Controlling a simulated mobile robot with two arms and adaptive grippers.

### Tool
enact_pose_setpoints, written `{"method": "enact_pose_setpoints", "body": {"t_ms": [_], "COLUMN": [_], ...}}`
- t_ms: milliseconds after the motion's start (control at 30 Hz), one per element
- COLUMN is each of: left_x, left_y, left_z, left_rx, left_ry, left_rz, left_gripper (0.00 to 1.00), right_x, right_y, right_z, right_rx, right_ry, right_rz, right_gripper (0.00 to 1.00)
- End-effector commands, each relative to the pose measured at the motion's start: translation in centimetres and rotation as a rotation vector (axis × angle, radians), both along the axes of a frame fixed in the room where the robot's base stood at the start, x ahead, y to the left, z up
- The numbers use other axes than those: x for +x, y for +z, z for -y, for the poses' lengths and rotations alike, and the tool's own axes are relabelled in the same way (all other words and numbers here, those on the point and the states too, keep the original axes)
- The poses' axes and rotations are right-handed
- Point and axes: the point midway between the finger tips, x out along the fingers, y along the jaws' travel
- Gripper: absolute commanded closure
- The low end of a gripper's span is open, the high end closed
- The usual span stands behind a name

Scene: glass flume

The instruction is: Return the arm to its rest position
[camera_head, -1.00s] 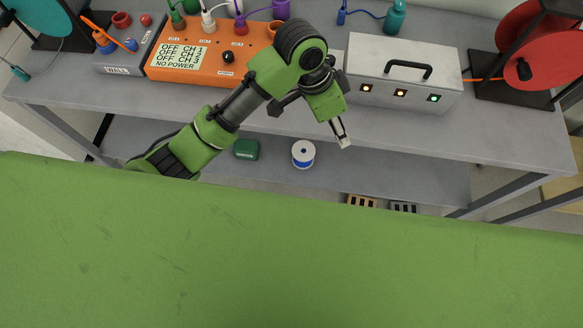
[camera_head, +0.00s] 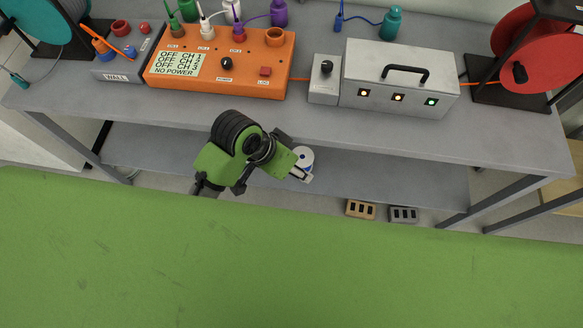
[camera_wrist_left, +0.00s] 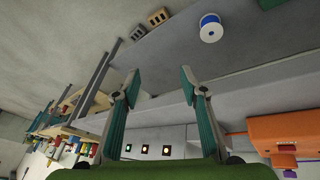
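My left arm is green with dark joints and is folded close in front of the bench, near my green body. In the head view my left gripper (camera_head: 301,175) points right, in front of the bench's front edge, and partly covers the white and blue spool (camera_head: 304,156). In the left wrist view my left gripper (camera_wrist_left: 159,82) has its two fingers well apart with nothing between them. The spool (camera_wrist_left: 211,28) shows there beyond the fingers, on the lower shelf. My right arm and gripper are not in view.
The grey bench (camera_head: 430,128) holds an orange control box (camera_head: 270,90), a grey knob box (camera_head: 324,90), a silver box with lit lamps (camera_head: 400,62) and a red reel (camera_head: 540,45). Two slotted blocks (camera_head: 360,209) (camera_head: 403,214) lie low behind my body. The bench's front strip is clear.

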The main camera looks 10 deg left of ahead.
Motion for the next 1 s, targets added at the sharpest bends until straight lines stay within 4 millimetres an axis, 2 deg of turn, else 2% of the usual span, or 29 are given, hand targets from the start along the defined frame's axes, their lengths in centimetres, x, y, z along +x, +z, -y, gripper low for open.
{"method": "enact_pose_setpoints", "body": {"t_ms": [200,767,867,967,1000], "left_x": [-0.4,-0.4,-0.1,0.3,0.4], "left_y": [-0.5,-0.7,-2.1,-5.6,-7.6], "left_z": [-0.8,-0.8,-1.0,-1.8,-2.2], "left_rx": [0.005,0.005,0.009,0.021,0.029], "left_ry": [0.030,0.032,0.052,0.100,0.125], "left_rz": [-0.002,-0.003,-0.015,-0.036,-0.047], "left_gripper": [0.61,0.61,0.61,0.61,0.61], "right_x": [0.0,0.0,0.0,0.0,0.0], "right_y": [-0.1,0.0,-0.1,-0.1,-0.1], "right_z": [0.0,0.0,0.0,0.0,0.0], "right_rx": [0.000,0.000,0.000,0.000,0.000], "right_ry": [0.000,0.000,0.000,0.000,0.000], "right_rz": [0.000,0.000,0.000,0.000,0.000], "right_gripper": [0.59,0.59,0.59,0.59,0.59]}}
